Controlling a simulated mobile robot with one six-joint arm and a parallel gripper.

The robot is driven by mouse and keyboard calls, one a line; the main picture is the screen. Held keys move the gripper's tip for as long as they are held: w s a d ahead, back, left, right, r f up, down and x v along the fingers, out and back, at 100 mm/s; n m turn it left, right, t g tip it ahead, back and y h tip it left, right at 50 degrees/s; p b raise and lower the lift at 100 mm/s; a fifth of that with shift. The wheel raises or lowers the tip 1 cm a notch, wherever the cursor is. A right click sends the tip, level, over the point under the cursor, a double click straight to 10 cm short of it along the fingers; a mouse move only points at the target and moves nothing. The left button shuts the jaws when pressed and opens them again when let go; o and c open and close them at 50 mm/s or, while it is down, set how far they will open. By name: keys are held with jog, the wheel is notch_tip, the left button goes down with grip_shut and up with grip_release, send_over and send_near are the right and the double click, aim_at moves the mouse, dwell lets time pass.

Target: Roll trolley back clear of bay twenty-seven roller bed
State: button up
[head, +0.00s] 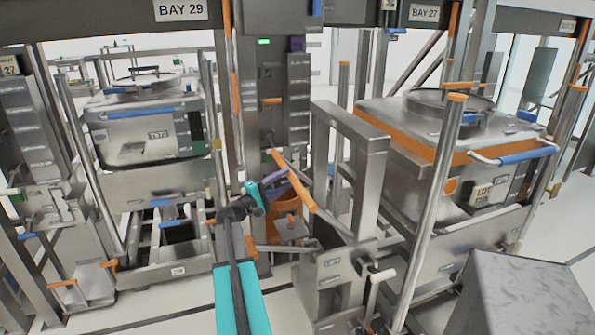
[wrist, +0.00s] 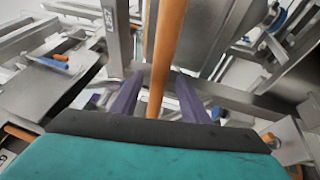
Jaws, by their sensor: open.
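My gripper (head: 280,184) has purple fingers and is open, at the orange bar (head: 295,182). In the wrist view the bar (wrist: 166,50) runs between the two fingers (wrist: 157,97), with a gap visible on each side. What the bar is fixed to is not clear. A steel upright frame on a boxy base (head: 335,270), probably the trolley, stands just right of my gripper. Behind it, under the BAY 27 sign (head: 430,13), stands a steel bin (head: 410,170) with an orange band and round lid. The roller bed is mostly hidden, so the gap to the trolley cannot be told.
A second steel bin (head: 145,140) stands at left, under the BAY 29 sign (head: 180,10). A steel column (head: 285,90) stands behind my gripper. A slanted post (head: 435,200) and a grey metal box (head: 520,300) are at the right. Pale floor shows at bottom left.

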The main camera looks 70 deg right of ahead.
jog(key=p+x, duration=0.1)
jog(key=x, duration=0.6)
jog(key=shift+s, duration=0.1)
grip_shut()
